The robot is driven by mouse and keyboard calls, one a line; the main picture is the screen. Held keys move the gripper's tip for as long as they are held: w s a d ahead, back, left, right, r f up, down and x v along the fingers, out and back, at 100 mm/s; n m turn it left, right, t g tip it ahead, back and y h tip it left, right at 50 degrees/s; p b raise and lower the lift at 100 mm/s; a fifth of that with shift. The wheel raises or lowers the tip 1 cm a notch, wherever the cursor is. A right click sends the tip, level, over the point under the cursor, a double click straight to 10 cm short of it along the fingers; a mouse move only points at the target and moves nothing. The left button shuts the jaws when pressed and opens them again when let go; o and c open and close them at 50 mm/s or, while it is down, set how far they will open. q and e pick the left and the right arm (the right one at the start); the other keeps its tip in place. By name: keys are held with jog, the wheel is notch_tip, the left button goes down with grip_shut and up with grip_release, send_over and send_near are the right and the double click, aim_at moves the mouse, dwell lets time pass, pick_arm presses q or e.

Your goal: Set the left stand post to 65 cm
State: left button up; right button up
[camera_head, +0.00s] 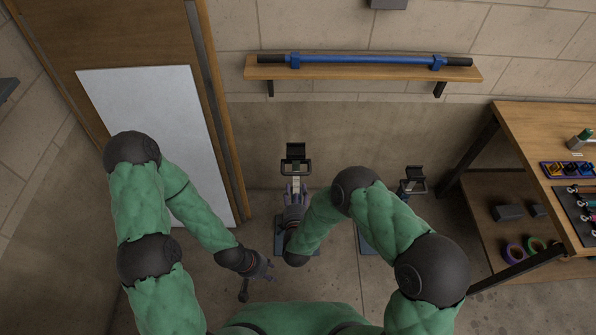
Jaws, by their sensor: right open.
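The left stand (296,165) has a dark cradle on top and a light post just below it. Its blue-grey base (312,248) shows on the floor; the post's middle is hidden by my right gripper. My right gripper (296,190) is open at the upper post, below the cradle; I cannot tell whether it touches. My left gripper (268,268) is lower and to the left, apart from the post; its jaws are too small and dark to read. The right stand (412,181) is partly hidden behind my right arm. I cannot read any height scale.
A blue bar (365,59) with dark ends lies on a wall shelf (350,73). A workbench (545,150) with tools stands at the right, with tape rolls on its lower shelf. A door with a white panel (165,125) is at the left. A small dark upright item (243,291) is near my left gripper.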

aim_at(296, 174)
jog(key=b+x, duration=0.2)
jog(key=x, duration=0.8)
jog(key=shift+w+f, duration=0.1)
jog(key=shift+w, duration=0.1)
jog(key=shift+c, duration=0.2)
grip_shut()
